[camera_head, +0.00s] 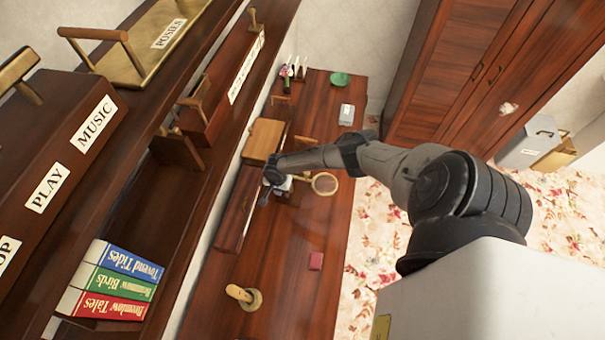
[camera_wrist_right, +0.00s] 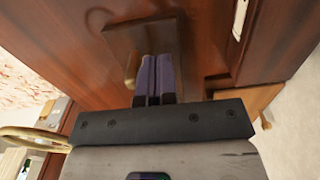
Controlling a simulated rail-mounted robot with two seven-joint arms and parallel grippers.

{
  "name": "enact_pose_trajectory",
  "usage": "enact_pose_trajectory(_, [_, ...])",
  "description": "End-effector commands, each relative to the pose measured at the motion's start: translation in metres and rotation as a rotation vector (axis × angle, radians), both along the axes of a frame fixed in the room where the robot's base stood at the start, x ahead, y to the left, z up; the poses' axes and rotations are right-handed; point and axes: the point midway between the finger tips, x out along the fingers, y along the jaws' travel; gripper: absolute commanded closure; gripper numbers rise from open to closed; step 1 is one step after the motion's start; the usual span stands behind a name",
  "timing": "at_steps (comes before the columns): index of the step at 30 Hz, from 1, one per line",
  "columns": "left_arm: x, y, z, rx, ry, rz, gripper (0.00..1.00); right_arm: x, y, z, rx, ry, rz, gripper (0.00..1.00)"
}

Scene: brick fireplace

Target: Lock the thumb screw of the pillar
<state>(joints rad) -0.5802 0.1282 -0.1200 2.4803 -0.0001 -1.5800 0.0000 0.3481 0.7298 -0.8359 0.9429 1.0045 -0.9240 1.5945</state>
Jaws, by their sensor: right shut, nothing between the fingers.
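My right gripper (camera_head: 266,192) reaches in from the right, low over the long wooden table, beside a dark wooden piece. In the right wrist view its fingers (camera_wrist_right: 155,75) are together and empty, pointing at a dark upright wooden block (camera_wrist_right: 145,45). A small brass-coloured knob (camera_wrist_right: 131,66) shows just left of the fingertips, close to the block's edge. I cannot tell whether they touch. I cannot tell for certain that this block and knob are the pillar and its thumb screw. My left gripper is not in view.
A shelf with books (camera_head: 115,280) stands left. The table's front is mostly clear.

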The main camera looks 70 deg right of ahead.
Motion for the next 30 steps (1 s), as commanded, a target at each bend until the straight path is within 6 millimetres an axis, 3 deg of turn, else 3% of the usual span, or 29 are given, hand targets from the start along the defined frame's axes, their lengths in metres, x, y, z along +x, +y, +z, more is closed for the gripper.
enact_pose_trajectory(30, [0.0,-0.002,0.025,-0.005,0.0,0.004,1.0,-0.031,-0.001,0.001,0.0,0.002,-0.001,1.0])
